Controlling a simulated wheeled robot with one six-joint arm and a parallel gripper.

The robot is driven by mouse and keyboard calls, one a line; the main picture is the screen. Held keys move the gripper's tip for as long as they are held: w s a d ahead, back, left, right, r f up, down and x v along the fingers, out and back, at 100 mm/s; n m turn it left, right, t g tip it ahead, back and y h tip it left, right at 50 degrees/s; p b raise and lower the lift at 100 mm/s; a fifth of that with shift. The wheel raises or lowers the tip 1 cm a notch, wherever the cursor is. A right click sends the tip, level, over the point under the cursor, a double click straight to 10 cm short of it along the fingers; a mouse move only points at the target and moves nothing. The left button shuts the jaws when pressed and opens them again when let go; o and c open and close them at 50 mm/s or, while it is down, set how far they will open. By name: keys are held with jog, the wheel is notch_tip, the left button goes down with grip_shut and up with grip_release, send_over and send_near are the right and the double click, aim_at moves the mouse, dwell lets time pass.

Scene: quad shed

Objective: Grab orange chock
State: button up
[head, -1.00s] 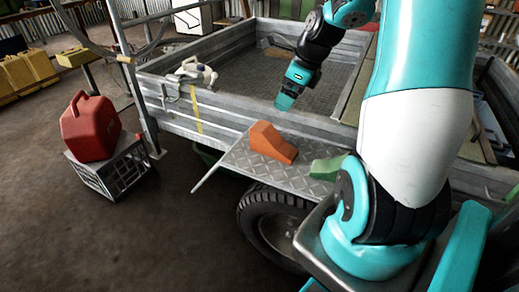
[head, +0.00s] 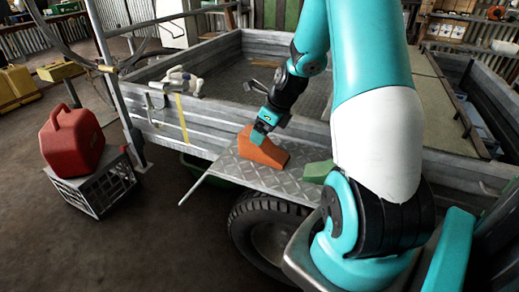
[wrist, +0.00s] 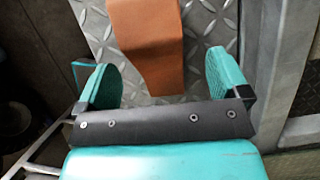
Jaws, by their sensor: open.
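The orange chock (head: 264,150) is a wedge lying on the metal checker-plate fender (head: 228,172) of the trailer. In the wrist view the chock (wrist: 148,40) runs up from between the fingers to the top edge, and its far end is cut off. In the wrist view my gripper (wrist: 160,82) is open, one finger on each side of the chock's near end, with gaps on both sides. I cannot tell the exact height between fingers and chock.
A green chock (head: 318,171) lies to the right on the same fender, close to my arm. The trailer's side wall (head: 215,120) rises just behind the fender. A red fuel can (head: 72,140) stands on a crate (head: 98,190) at the left. The floor between is clear.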

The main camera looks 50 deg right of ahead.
jog(key=x, duration=0.1)
jog(key=b+x, duration=0.1)
jog(key=x, duration=0.3)
jog(key=shift+a+r, duration=0.1)
jog(key=shift+a, duration=0.2)
jog(key=c, duration=1.2)
jog(key=shift+r, duration=0.1)
